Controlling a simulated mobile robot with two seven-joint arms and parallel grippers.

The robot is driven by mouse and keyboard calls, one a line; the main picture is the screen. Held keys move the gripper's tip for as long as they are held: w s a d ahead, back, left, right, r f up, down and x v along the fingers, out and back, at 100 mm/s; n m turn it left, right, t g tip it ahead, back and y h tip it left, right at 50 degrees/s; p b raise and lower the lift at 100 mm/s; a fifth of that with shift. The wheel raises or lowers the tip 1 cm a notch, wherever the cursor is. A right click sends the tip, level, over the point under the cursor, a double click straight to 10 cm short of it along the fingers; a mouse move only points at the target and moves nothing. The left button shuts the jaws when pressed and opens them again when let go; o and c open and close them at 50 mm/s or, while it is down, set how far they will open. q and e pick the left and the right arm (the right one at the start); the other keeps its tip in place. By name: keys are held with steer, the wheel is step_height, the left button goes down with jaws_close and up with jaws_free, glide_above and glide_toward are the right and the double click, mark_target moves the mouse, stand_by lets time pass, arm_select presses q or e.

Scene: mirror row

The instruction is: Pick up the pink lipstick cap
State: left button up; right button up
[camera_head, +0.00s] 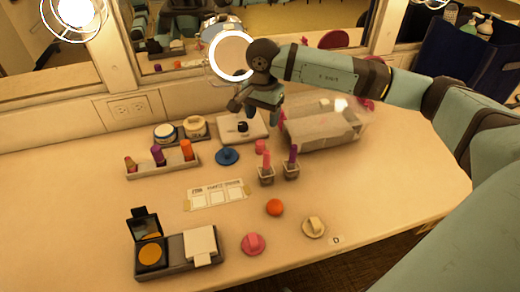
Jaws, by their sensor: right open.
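A small pink cylinder (260,146), which looks like the pink lipstick cap, stands on the counter just behind an upright pink lipstick (266,160) in a small holder. A purple lipstick (293,155) stands in a like holder to its right. My right gripper (250,110) is open, above and behind the pink cap, over a pale square tray (228,129) with a small black-topped thing (243,127) on it. The gripper is apart from the cap. My left gripper is not in view.
A clear-sided box (325,133) stands right of the cap. A blue lid (227,155) lies to its left, by a rack (165,168) of lipsticks. An orange ball-like thing (275,207), a pink lid (252,244) and a cream lid (314,227) lie in front.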

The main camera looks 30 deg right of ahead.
mark_target(260, 142)
step_height(260, 142, down, 6)
steer(key=shift+b, duration=0.3)
steer(key=f, duration=0.5)
steer(key=shift+w+a+f+b, duration=0.1)
steer(key=shift+w+a+b, duration=0.15)
steer(key=shift+b, duration=0.1)
steer(key=c, duration=1)
